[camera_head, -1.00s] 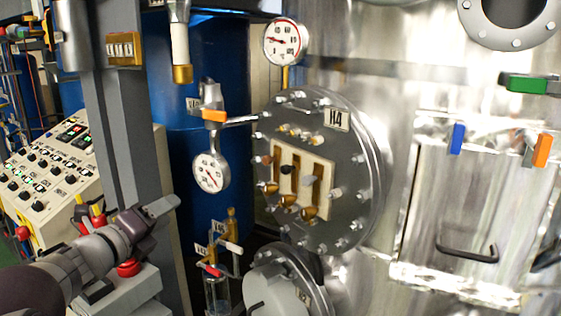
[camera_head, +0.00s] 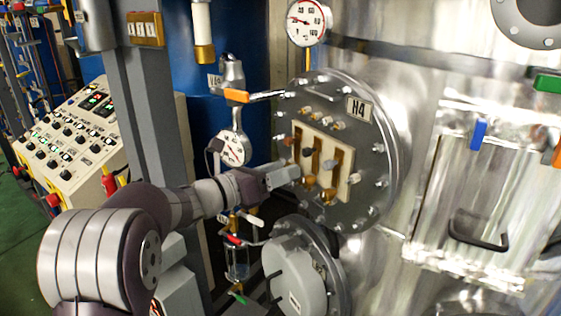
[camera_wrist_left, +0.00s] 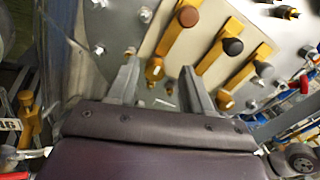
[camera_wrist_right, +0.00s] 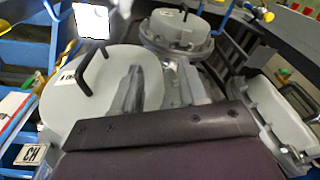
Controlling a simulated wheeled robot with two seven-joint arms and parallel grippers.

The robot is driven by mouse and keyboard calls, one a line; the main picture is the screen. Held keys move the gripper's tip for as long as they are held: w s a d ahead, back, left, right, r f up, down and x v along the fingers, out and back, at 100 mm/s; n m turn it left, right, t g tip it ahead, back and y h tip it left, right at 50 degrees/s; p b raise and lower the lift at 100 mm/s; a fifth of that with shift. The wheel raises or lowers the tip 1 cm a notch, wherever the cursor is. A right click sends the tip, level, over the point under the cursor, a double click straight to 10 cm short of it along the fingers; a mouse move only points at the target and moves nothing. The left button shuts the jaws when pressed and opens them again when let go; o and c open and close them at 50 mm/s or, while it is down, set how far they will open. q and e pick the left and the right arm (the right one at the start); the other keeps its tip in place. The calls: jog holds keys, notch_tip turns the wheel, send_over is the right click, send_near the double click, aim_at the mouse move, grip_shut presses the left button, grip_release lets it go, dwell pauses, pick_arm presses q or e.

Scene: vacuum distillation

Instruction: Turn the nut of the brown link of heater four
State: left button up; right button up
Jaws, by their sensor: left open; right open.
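Heater four is the round bolted flange (camera_head: 366,140) marked H4, with a cream terminal board (camera_head: 341,153) bearing several brass links. The brown link's knob (camera_wrist_left: 188,16) tops the left link in the left wrist view; a brass nut (camera_wrist_left: 155,70) is at that link's lower end. My left gripper (camera_head: 293,174) is open at the board's lower left and hides this nut in the head view. In the left wrist view the nut appears between its two fingertips (camera_wrist_left: 159,66); I cannot tell whether they touch it. My right gripper (camera_wrist_right: 153,72) is open and empty, outside the head view.
A pressure gauge (camera_head: 234,149) and an orange-handled valve (camera_head: 237,96) are left of the flange. A second round cover (camera_head: 295,277) lies below it. A control panel (camera_head: 68,138) stands at the left. Grey covers (camera_wrist_right: 103,90) lie before the right wrist.

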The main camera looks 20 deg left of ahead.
pick_arm(q)
jog(key=shift+w+a+f, duration=0.15)
jog(key=shift+w+f, duration=0.05)
jog(key=shift+w, duration=0.2)
jog(key=shift+s, duration=0.1)
grip_shut()
